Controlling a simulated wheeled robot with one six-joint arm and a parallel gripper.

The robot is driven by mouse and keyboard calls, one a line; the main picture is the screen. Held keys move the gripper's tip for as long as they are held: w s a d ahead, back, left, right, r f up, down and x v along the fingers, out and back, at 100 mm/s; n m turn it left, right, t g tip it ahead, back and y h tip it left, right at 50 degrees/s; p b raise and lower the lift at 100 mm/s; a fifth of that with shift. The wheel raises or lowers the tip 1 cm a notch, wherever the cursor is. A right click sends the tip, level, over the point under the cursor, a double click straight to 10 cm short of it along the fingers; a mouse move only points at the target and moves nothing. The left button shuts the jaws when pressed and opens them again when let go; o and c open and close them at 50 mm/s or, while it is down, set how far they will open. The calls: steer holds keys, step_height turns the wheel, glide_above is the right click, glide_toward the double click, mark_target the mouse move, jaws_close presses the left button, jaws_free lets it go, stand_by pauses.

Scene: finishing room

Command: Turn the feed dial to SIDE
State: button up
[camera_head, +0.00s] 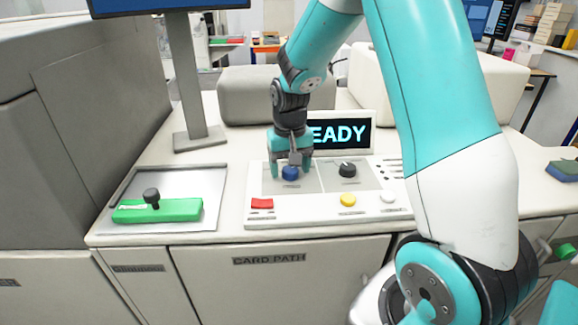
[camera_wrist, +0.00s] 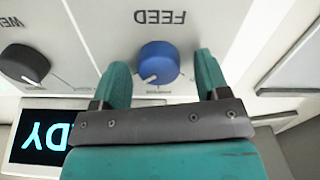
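The blue feed dial (camera_head: 290,173) sits on the left part of the white control panel (camera_head: 309,215). In the wrist view the dial (camera_wrist: 158,63) lies beside the word FEED, which appears upside down. A pale pointer mark on the dial points to the lower left of that view. The small position labels around it are too blurred to read. My gripper (camera_head: 290,166) is over the dial. In the wrist view my gripper (camera_wrist: 161,72) is open, one teal finger on each side of the dial, with a visible gap to both.
A black dial (camera_head: 347,170) is right of the feed dial. Red (camera_head: 262,203), yellow (camera_head: 348,200) and white (camera_head: 388,196) buttons line the panel's front. A display (camera_head: 342,133) stands behind. A tray (camera_head: 187,176) with a green block (camera_head: 170,211) is at left.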

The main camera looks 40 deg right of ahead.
mark_target(290, 168)
steer(key=shift+r, duration=0.1)
step_height(290, 168, up, 17)
steer(key=b, duration=0.2)
stand_by(0.3)
steer(key=shift+r, duration=0.1)
steer(key=s+a+f+n+y, duration=0.1)
steer(key=s+a+f+n, duration=0.1)
steer(key=s+a+n, duration=0.2)
steer(key=s+a+f+n+y, duration=0.1)
steer(key=s+a+f+n, duration=0.1)
steer(key=s+a, duration=0.9)
steer(key=s+a+f+n+y, duration=0.2)
steer(key=s+a+n, duration=0.3)
steer(key=s+a, duration=0.2)
steer(key=shift+s+a+f+n, duration=0.2)
steer(key=shift+a+f+n, duration=0.1)
steer(key=shift+a+f, duration=0.05)
